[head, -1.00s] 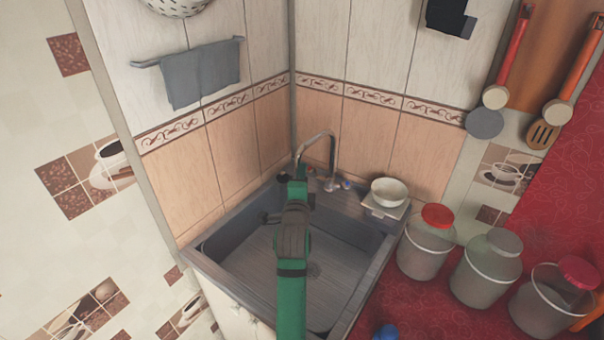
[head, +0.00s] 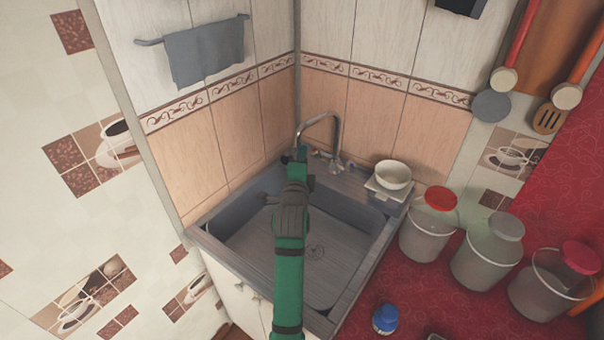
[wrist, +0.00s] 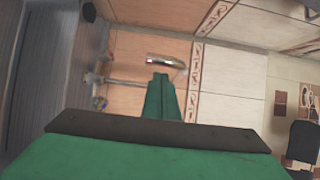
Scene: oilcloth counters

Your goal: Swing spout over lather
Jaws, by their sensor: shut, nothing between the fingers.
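The metal spout (head: 320,116) arches up from the back of the grey sink (head: 225,240), its free end toward the left near the wall corner. In the wrist view the spout (wrist: 165,61) lies just beyond my fingertips. My gripper (head: 299,154) is at the spout's free end, with the fingers shut and empty. The green fingers also show in the wrist view (wrist: 161,78). I cannot tell whether they touch the spout. I cannot make out any lather; my arm covers part of the basin.
A white bowl (head: 393,174) stands at the sink's back right corner. Tiled walls close off the left and back.

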